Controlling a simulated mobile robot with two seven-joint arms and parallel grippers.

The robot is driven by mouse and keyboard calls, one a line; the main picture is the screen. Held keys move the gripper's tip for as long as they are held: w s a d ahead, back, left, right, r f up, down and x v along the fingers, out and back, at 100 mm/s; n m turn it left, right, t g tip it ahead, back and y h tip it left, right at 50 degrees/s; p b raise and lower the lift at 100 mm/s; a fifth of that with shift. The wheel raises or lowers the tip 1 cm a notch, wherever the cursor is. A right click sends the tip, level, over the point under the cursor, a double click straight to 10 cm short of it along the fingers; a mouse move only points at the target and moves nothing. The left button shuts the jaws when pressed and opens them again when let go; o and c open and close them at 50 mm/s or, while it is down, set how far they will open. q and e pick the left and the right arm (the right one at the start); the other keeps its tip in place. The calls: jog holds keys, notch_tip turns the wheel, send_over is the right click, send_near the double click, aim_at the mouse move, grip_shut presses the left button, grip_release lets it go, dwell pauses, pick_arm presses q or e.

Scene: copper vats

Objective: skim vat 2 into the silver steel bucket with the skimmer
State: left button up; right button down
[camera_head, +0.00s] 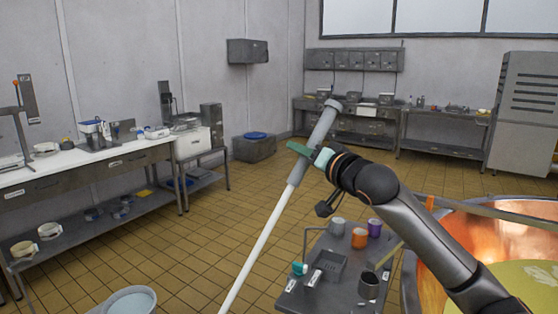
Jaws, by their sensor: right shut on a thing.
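My right gripper (311,155) is shut on the grey grip of a long-handled tool (268,232), which I take to be the skimmer. Its white shaft slants down to the left and leaves the bottom edge, so its lower end is out of view. A copper vat (489,226) stands at the lower right, with yellow-green contents partly behind my right arm; I see no number on it. A pale grey bucket (103,308) with light bluish contents is cut off at the lower left; I cannot tell whether it is the silver steel one. My left gripper is out of view.
A small grey cart (326,299) with several cups stands beside the vat, under my right arm. A long white-topped bench (88,161) runs along the left wall. Steel tables (440,146) line the back. The tiled floor (200,235) between is open.

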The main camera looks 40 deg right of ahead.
jog(key=d+f+m+b, duration=0.2)
jog(key=d+f+b, duration=0.1)
jog(key=d, duration=0.5)
jog(key=s+d+f+m+b, duration=0.1)
jog(key=d+f+b, duration=0.3)
jog(key=d, duration=0.4)
jog(key=shift+s+f+m, duration=0.3)
jog(key=shift+f+m, duration=0.2)
jog(key=shift+f, duration=0.3)
jog(key=shift+a, duration=0.1)
